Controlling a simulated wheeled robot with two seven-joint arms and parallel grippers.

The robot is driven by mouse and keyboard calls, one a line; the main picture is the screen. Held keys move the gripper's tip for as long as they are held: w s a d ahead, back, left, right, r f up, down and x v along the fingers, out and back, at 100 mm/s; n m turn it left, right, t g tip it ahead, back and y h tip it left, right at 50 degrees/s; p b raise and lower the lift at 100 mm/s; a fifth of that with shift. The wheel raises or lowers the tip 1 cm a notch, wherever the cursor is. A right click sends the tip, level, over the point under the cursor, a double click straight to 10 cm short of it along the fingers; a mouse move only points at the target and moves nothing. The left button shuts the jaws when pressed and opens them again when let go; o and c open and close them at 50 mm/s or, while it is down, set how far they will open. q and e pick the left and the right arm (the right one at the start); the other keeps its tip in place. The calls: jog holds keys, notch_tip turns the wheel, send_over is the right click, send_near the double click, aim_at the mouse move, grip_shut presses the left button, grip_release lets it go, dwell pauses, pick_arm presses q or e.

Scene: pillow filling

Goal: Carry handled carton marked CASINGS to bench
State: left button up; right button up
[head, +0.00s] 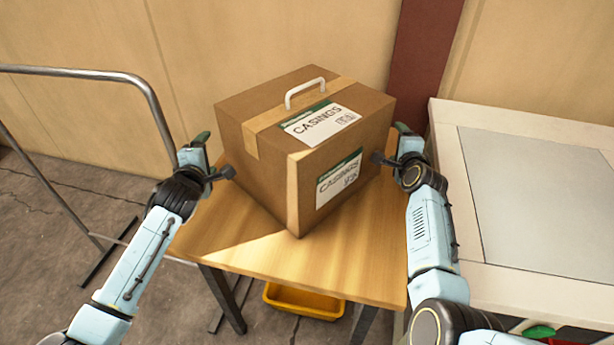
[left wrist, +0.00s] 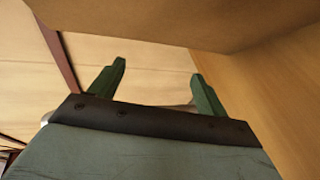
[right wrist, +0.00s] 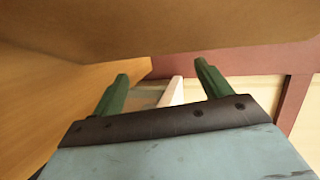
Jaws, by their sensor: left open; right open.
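The brown carton (head: 265,165) marked CASINGS sits on a small wooden table (head: 260,250), with a white handle (head: 305,92) on top and labels on its top and front. My left gripper (head: 208,150) is at the carton's left side, open with nothing between its fingers. In the left wrist view its green fingers (left wrist: 158,88) are apart, with the carton's side (left wrist: 190,20) above them. My right gripper (head: 395,142) is at the carton's right side, also open. In the right wrist view its fingers (right wrist: 162,88) are apart under the carton's side (right wrist: 170,35). I cannot tell whether either gripper touches the carton.
A bench with a pale top and grey mat (head: 540,190) stands at the right, close to the table. A metal rail frame (head: 80,72) stands at the left. A yellow bin (head: 303,300) is on the floor under the table. A wall is behind.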

pick_arm(q)
jog(key=v, duration=0.6)
pick_arm(e)
jog(key=v, duration=1.2)
pick_arm(q)
jog(key=shift+s, duration=0.1)
jog(key=shift+r, duration=0.15)
pick_arm(e)
jog(key=shift+r, duration=0.2)
